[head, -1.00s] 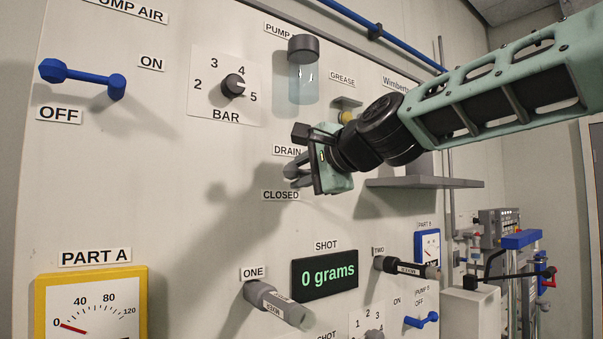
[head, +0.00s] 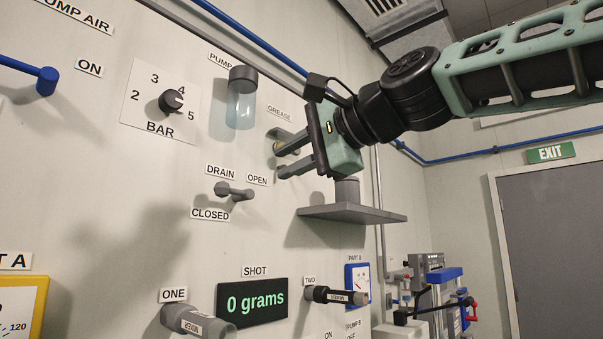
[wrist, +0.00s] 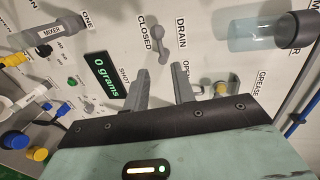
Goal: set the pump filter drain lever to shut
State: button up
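The drain lever (head: 235,192) is a small grey handle on the pale panel, below the DRAIN label (head: 220,172). It lies nearly level and points right, just beneath the OPEN label (head: 257,180). The CLOSED label (head: 210,214) is below its left end. The clear pump filter bowl (head: 241,104) with a grey cap is above. My gripper (head: 279,160) is up and right of the lever, apart from it, beside the GREASE fitting. In the wrist view my gripper (wrist: 162,82) has two spread fingers with nothing between them; the lever (wrist: 160,45) is beyond the fingertips.
A grey shelf (head: 350,214) juts out below my gripper. The BAR knob (head: 171,101) is left of the filter. Mixer nozzles ONE (head: 197,321) and TWO (head: 335,295) stick out below, beside the shot display (head: 252,303). The panel around the lever is clear.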

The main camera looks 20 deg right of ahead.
jog(key=shift+b+v, duration=0.95)
jog(key=shift+b, duration=0.3)
jog(key=shift+f, duration=0.1)
